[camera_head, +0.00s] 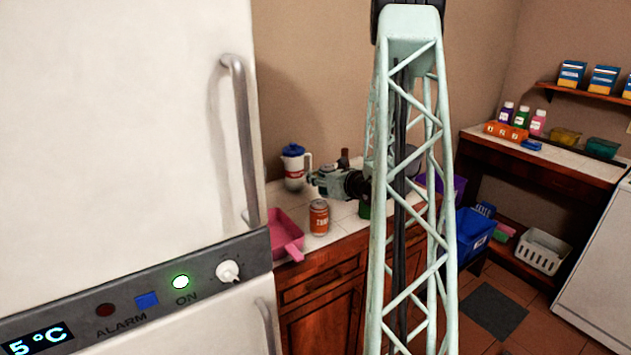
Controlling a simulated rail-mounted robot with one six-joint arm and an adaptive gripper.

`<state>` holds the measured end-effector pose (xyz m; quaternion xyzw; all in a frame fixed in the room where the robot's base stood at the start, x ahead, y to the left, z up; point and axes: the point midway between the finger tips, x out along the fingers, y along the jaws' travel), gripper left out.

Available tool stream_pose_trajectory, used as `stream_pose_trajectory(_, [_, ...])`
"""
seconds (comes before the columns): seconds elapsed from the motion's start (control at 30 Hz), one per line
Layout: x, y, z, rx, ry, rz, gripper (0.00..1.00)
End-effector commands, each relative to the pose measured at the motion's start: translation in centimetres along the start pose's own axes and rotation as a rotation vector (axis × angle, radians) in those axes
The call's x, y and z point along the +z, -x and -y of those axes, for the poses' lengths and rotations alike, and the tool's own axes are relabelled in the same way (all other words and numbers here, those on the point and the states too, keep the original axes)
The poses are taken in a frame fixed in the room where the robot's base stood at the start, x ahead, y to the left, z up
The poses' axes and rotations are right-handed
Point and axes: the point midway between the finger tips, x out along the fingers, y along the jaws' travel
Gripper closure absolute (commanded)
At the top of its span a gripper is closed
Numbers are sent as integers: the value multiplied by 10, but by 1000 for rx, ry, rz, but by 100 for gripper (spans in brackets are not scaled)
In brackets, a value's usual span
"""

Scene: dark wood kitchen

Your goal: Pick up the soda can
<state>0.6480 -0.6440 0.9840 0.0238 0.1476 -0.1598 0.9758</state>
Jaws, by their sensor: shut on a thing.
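An orange can (318,217) with a pale label band and a silver top stands upright on the white tiled counter, fully visible. My gripper (318,181) is low over the counter, pointing left, behind the can in this view. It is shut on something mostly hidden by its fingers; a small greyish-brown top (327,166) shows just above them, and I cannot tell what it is. No finger is seen around the orange can.
A pink pan (283,231) lies left of the can, its handle over the counter edge. A white pitcher (294,167) with a blue lid stands behind. A dark bottle (344,158) stands behind the gripper. The white fridge (120,120) fills the left.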

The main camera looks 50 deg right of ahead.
Motion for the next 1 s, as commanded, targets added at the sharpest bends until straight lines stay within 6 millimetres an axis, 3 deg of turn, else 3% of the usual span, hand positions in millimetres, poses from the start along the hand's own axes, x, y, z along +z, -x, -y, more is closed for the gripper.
stream_pose_trajectory(0.4, [27, 8, 0, -1, 0, 1, 89])
stream_pose_trajectory(1.0, [41, 13, 0, 0, -1, 1, 89])
